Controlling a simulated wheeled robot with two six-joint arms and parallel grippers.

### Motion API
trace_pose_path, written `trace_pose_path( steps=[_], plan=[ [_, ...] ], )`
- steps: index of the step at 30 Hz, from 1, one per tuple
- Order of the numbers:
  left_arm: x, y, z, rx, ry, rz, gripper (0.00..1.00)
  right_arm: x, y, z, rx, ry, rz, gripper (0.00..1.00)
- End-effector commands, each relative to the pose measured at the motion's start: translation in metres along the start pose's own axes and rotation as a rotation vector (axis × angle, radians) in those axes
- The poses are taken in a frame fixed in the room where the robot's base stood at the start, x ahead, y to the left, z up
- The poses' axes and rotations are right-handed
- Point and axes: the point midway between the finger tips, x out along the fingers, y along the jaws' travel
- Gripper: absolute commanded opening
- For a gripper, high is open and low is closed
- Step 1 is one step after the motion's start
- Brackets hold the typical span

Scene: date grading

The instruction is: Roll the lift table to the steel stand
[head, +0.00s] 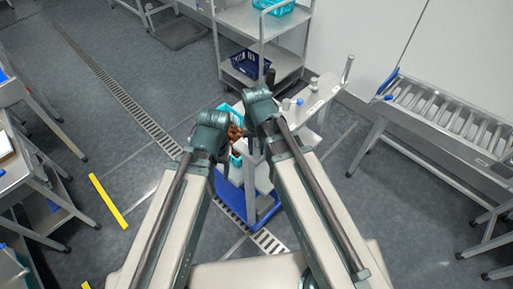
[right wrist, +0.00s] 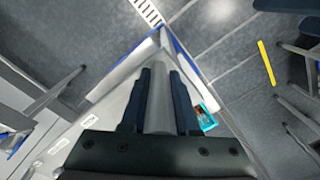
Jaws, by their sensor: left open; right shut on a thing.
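The lift table is in front of me in the head view; its blue lower frame (head: 262,208) shows below and between my arms. A cyan crate (head: 237,154) with brown dates is on it, partly hidden by my grippers. My right gripper (head: 257,146) is shut on a pale bar, which also shows between the fingers in the right wrist view (right wrist: 160,105). My left gripper (head: 222,166) is open beside the crate, apparently holding nothing.
A steel shelf rack (head: 262,22) with a blue crate (head: 249,63) stands behind. A roller conveyor (head: 440,112) is at right, and steel tables (head: 35,175) are at left. The floor with a yellow strip (head: 108,201) is clear at left.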

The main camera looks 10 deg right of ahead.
Motion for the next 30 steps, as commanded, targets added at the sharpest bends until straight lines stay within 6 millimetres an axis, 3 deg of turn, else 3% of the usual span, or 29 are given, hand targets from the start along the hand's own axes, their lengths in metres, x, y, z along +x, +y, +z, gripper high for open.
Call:
trace_pose_path(
  steps=[1, 2, 6, 20, 30],
  plan=[
    [0.000, 0.000, 0.000, 0.000, 0.000, 0.000, 0.64, 0.000, -0.003, -0.003, -0.002, 0.006, -0.006, 0.00],
    [0.000, 0.000, 0.000, 0.000, 0.000, 0.000, 0.64, 0.000, -0.003, -0.003, -0.002, 0.007, -0.006, 0.34],
    [0.000, 0.000, 0.000, 0.000, 0.000, 0.000, 0.64, 0.000, -0.002, -0.002, -0.001, 0.005, -0.004, 0.59],
    [-0.005, -0.001, 0.000, 0.000, 0.000, 0.000, 0.64, -0.005, -0.001, 0.000, -0.001, 0.002, -0.001, 0.59],
    [-0.042, -0.004, 0.003, -0.003, 0.000, 0.001, 0.64, -0.043, -0.001, 0.000, -0.001, 0.002, -0.002, 0.59]
  ],
)
